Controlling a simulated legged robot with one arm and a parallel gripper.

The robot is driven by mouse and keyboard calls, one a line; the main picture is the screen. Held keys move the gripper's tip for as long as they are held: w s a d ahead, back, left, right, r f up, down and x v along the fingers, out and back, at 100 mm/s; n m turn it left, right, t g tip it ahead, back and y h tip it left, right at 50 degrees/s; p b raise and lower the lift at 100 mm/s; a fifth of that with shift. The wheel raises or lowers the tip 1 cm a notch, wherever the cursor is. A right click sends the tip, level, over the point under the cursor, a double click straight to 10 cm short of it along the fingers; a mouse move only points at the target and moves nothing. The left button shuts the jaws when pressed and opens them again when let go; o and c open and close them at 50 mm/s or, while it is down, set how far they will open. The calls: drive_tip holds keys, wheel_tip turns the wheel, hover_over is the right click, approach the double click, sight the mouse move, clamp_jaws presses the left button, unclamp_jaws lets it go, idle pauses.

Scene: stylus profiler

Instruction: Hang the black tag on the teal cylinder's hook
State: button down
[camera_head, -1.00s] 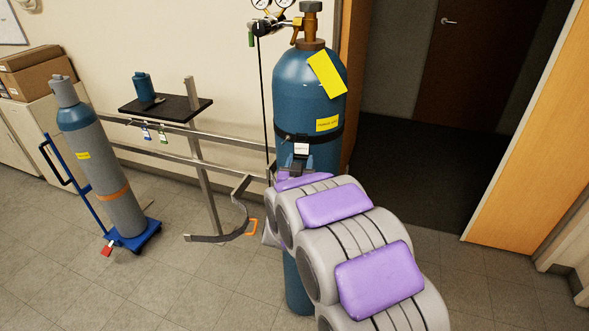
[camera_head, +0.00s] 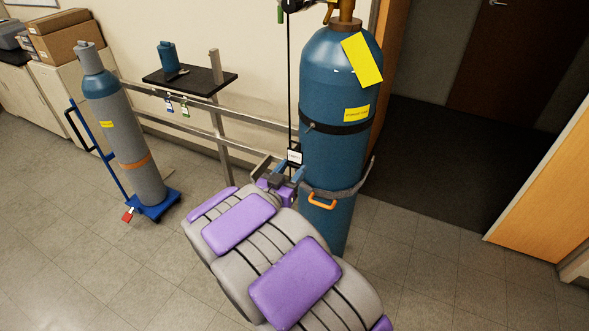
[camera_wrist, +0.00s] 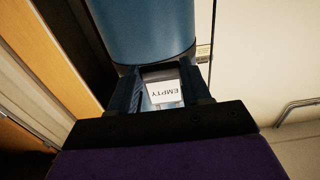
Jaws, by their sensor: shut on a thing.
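My gripper (camera_head: 286,176) is shut on the black tag (camera_head: 295,157), which shows a white face and a dark edge at the fingertips. In the wrist view the white face (camera_wrist: 163,92) reads EMPTY and sits between the two fingers. The tall teal cylinder (camera_head: 341,85) stands upright, just right of the gripper in the head view. It fills the top of the wrist view (camera_wrist: 145,30), beyond the fingertips. It carries a black band (camera_head: 338,127) and yellow labels.
A grey strap with an orange clip (camera_head: 321,201) crosses the picture in front of the cylinder. Metal rails and a small black shelf (camera_head: 205,82) are left along the wall. A smaller cylinder (camera_head: 135,150) stands on a blue cart. Open floor lies left and right.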

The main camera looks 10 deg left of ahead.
sight(298, 164)
drive_tip(key=shift+a, duration=0.45)
drive_tip(key=shift+w+a, duration=0.15)
drive_tip(key=shift+w, duration=0.15)
drive_tip(key=w+d+p, duration=0.1)
drive_tip(key=w+d, duration=0.2)
drive_tip(key=shift+w+d+p, duration=0.15)
drive_tip(key=shift+w+p, duration=0.2)
drive_tip(key=shift+w, duration=0.05)
drive_tip(key=shift+a, duration=0.8)
drive_tip(key=shift+d+r+p, duration=0.25)
drive_tip(key=shift+d+p, duration=0.1)
drive_tip(key=shift+d, duration=0.95)
drive_tip(key=shift+a+f, duration=0.1)
drive_tip(key=shift+a, duration=0.4)
drive_tip(key=shift+d+p+x, duration=0.1)
drive_tip(key=shift+p+x, duration=0.3)
drive_tip(key=shift+x, duration=0.65)
drive_tip(key=shift+d+p+x, duration=0.15)
drive_tip(key=shift+p+x, duration=0.2)
drive_tip(key=shift+x, duration=0.7)
drive_tip(key=shift+s+a+f, duration=0.1)
drive_tip(key=shift+a+f, duration=0.35)
drive_tip(key=shift+f, duration=0.1)
